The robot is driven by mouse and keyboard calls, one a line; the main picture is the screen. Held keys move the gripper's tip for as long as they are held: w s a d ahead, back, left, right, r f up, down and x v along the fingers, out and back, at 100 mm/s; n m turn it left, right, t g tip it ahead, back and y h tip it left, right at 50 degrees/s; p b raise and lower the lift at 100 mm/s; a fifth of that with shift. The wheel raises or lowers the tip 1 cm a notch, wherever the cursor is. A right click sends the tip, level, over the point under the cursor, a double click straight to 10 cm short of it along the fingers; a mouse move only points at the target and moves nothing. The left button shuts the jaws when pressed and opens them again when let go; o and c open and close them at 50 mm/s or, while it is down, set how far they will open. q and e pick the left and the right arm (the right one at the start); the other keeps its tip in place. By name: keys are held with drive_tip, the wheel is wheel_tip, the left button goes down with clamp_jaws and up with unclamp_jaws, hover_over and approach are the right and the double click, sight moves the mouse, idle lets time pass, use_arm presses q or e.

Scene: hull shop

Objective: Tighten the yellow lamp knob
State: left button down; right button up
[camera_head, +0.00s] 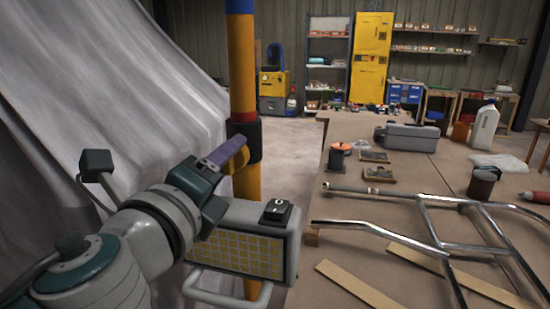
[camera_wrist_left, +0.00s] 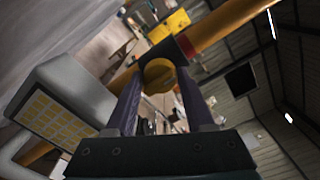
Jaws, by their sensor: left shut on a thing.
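The yellow lamp knob (camera_head: 240,160) sits at the black clamp collar (camera_head: 249,139) on the yellow pole (camera_head: 243,75) in the head view. My left gripper (camera_head: 235,153) reaches in from the left and is shut on the knob; its purple finger partly hides it. In the left wrist view the knob (camera_wrist_left: 158,74) lies between the two purple fingers of my left gripper (camera_wrist_left: 157,82). The work lamp (camera_head: 240,242), with a yellow gridded face and a black switch on top, is beside the pole, below the gripper. My right gripper is not in view.
A workbench (camera_head: 330,270) on the right carries a bent metal tube frame (camera_head: 450,245), wood strips, a grey case (camera_head: 406,137) and a dark cup (camera_head: 483,181). A pale hanging sheet (camera_head: 110,70) fills the left. Open floor lies behind the pole.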

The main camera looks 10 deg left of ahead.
use_arm(q)
drive_tip(key=shift+c, duration=1.4)
unclamp_jaws()
drive_tip(key=s+b, duration=0.1)
drive_tip(key=s, duration=0.9)
drive_tip(key=shift+a, duration=0.2)
drive_tip(key=shift+a, duration=0.1)
